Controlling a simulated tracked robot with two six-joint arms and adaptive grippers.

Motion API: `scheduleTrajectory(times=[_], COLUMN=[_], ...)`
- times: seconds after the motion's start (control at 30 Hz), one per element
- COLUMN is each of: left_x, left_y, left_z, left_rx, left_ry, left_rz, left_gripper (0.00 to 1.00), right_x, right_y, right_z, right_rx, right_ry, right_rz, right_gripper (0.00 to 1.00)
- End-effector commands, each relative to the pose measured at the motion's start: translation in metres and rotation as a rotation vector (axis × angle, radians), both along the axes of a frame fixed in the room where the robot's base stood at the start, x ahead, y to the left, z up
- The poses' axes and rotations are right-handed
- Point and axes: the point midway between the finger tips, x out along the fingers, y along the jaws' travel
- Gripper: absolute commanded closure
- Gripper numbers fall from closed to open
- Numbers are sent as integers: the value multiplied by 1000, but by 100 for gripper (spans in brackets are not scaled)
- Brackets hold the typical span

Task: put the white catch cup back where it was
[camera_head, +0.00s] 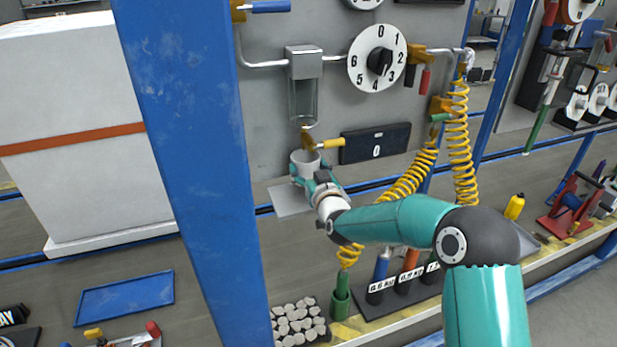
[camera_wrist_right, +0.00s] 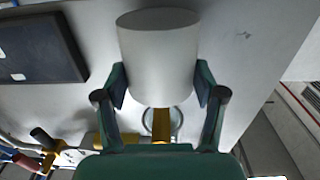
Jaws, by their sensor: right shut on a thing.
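The white catch cup (camera_head: 304,160) is upright below the brass drain valve with the yellow handle (camera_head: 328,143). My right gripper (camera_head: 306,174) is shut on it from the front. In the right wrist view the cup (camera_wrist_right: 157,62) sits between the two teal fingers of my right gripper (camera_wrist_right: 160,84), with the brass spout (camera_wrist_right: 162,125) close to it. A grey metal plate (camera_head: 290,202) is under and behind the gripper; I cannot tell whether the cup touches it. My left gripper is out of view.
A dark display reading 0 (camera_head: 375,142) is on the wall right of the cup. A blue post (camera_head: 195,150) stands to the left. Yellow coiled hoses (camera_head: 460,140) hang at right. A numbered dial (camera_head: 377,58) and clear tube (camera_head: 303,98) are above.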

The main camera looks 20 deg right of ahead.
Motion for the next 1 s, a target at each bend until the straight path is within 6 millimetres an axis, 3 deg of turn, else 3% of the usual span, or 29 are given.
scheduleTrajectory(times=[0.23,0.63,0.67,0.7,0.8,1.0], left_x=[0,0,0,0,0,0], left_y=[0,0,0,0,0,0], left_z=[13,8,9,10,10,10], left_rx=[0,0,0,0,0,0], left_ry=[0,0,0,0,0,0], left_rz=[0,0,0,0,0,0], left_gripper=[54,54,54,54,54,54], right_x=[0,0,0,0,0,0], right_y=[0,-1,-1,-1,-1,-1], right_z=[-32,-38,-37,-36,-36,-36], right_rx=[0,1,1,1,1,1], right_ry=[2,-1,0,0,0,0], right_rz=[0,-1,-1,-1,-1,-1], right_gripper=[66,66,28,21,5,5])
